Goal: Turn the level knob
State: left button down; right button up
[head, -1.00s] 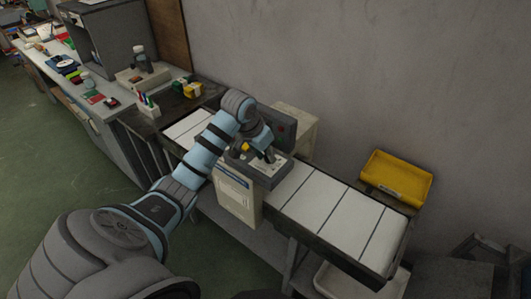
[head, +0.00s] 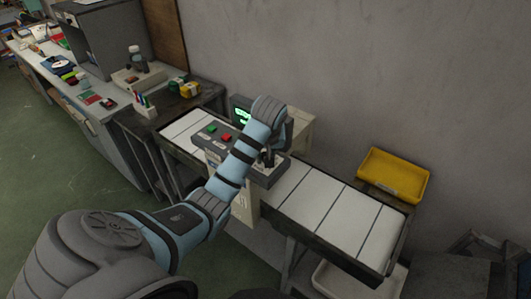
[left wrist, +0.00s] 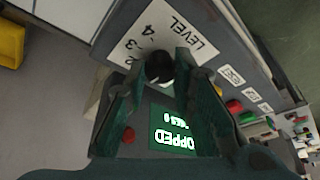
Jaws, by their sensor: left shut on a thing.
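The level knob (left wrist: 160,68) is a dark round knob on a white plate marked LEVEL with numbers, of which 2, 3 and 4 show in the left wrist view. My left gripper (left wrist: 160,80) has its two fingers on either side of the knob and is shut on it. In the head view my left gripper (head: 268,158) is over the right part of the grey control panel (head: 270,179), and the knob is hidden there. A green lit screen (left wrist: 175,128) reads in part "OPPED". My right gripper is not in view.
Green (head: 212,129) and red (head: 226,137) buttons sit on the panel's left part. The panel stands over a white slatted conveyor (head: 320,208). A yellow tray (head: 394,174) is at the right by the wall. A pen holder (head: 146,105) stands at the left.

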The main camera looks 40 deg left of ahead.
pick_arm(q)
jog(key=shift+n, duration=0.4)
jog(key=c, duration=1.6)
grip_release()
jog(key=shift+c, duration=0.2)
jog(key=o, duration=0.3)
jog(key=shift+w+a+f, duration=0.1)
